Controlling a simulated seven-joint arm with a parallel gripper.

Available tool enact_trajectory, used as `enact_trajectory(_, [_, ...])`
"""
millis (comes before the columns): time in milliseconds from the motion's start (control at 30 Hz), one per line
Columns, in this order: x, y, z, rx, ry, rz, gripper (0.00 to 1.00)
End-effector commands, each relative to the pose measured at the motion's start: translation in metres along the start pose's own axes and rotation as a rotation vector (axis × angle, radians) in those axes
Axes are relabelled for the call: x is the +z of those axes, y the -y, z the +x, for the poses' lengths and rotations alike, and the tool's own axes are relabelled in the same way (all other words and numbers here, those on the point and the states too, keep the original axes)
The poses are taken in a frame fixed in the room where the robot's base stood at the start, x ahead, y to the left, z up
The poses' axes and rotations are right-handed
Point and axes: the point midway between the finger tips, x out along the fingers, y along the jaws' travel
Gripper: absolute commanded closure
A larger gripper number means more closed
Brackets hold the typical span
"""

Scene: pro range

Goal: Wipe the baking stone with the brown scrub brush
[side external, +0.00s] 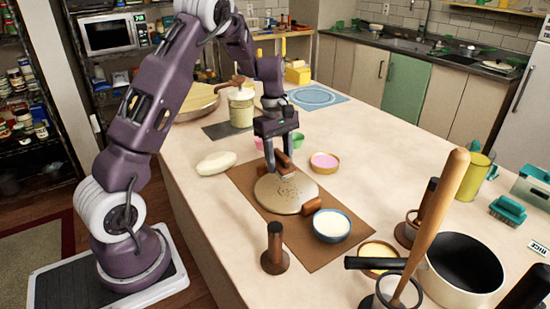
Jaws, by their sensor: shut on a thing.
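The baking stone (275,197) is a round, beige slab with dark specks near its left part, lying on a brown mat (335,243). My gripper (283,157) points down over the far part of the stone. It is shut on the brown scrub brush (285,166), whose brown body shows between the fingers. The brush's pale underside is at or just above the stone's far edge; I cannot tell whether it touches. The fingers hide part of the brush.
A blue bowl of white stuff (332,226) and a small brown cylinder (312,206) crowd the stone's near right edge. A pink-filled bowl (324,162) stands beyond. A dark-handled tool (275,250) stands in front. A white oval (216,163) lies left. A teal brush (508,210) is far right.

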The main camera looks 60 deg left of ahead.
Motion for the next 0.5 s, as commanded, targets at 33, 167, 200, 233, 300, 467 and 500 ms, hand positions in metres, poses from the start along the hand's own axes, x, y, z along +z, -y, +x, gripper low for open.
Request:
enact_trajectory(33, [0.007,0.000,0.000,0.000,0.000,0.003,1.00])
enact_trajectory(167, [0.018,0.000,0.001,0.001,0.000,0.001,1.00])
enact_trajectory(200, [0.019,0.000,0.001,0.001,0.000,0.001,1.00])
enact_trajectory(233, [0.019,0.000,0.001,0.001,0.000,0.000,1.00])
enact_trajectory(300, [0.023,0.000,0.002,0.000,0.000,0.001,1.00])
enact_trajectory(467, [0.040,0.000,0.003,0.001,0.000,0.003,1.00])
enact_trajectory(500, [0.044,0.000,0.004,0.001,0.000,0.003,1.00])
